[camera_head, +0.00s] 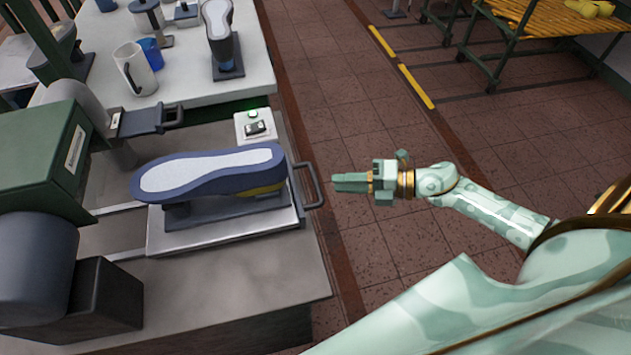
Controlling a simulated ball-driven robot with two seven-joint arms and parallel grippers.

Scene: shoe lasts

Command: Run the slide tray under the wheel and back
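The slide tray (225,236) is a pale metal plate on the machine bench, with a dark loop handle (318,188) at its right end. A shoe last (205,172) lies sole up on a dark stand on the tray, blue with a whitish sole. The machine has a green housing (40,150) and a dark grey drum (38,255) at the left; I cannot tell which part is the wheel. My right gripper (338,182) points left, just right of the handle and seemingly apart from it. Its finger gap cannot be made out. My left gripper is not in view.
A switch box (255,126) with a green light stands behind the tray. A dark handled bracket (150,120) juts from the machine. A white table (190,85) holds mugs (135,70) and another last (220,35). The tiled floor right of the bench is open.

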